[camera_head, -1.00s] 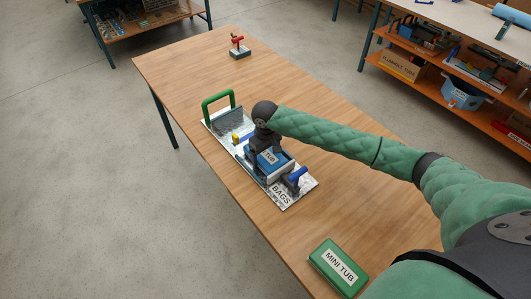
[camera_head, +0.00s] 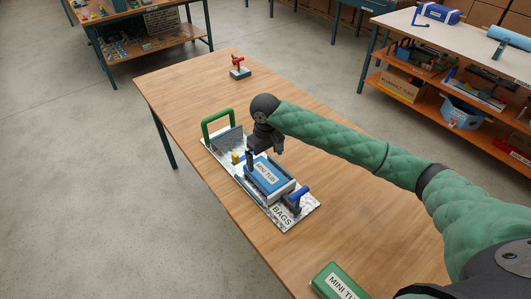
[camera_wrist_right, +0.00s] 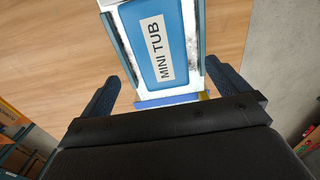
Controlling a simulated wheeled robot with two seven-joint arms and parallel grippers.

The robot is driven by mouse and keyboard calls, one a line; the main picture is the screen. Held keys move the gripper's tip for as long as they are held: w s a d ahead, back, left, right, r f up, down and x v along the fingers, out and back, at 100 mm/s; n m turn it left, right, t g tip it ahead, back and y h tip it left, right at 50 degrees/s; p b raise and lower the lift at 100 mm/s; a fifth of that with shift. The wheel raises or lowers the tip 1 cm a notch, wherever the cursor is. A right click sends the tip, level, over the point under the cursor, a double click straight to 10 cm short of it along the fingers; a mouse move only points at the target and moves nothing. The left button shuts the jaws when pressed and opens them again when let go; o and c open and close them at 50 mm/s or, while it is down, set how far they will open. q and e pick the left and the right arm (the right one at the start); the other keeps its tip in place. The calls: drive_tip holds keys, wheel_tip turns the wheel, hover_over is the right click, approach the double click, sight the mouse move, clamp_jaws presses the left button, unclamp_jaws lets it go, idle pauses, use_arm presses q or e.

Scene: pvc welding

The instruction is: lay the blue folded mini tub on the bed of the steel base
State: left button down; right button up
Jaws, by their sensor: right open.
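The blue folded mini tub (camera_head: 268,174), with a white "MINI TUB" label, lies on the bed of the steel base (camera_head: 291,222). It also shows in the right wrist view (camera_wrist_right: 157,45), lying lengthwise within the base. My right gripper (camera_head: 266,149) is above the far end of the tub. Its two dark fingers (camera_wrist_right: 160,92) are spread wide with nothing between them at the tips, and it is apart from the tub. My left gripper is not in view.
The base has a green handle (camera_head: 217,123), a blue-handled clamp (camera_head: 297,192) and a "BAGS" label. A green mini tub (camera_head: 337,283) lies at the table's near edge. A red-topped device (camera_head: 239,68) stands at the far end. The table's right side is largely clear.

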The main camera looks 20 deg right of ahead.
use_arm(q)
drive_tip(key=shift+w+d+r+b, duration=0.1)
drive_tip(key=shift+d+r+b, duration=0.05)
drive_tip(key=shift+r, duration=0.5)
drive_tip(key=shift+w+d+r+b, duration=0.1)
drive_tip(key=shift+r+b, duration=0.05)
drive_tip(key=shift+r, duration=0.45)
use_arm(e)
drive_tip(key=shift+r, duration=1.7)
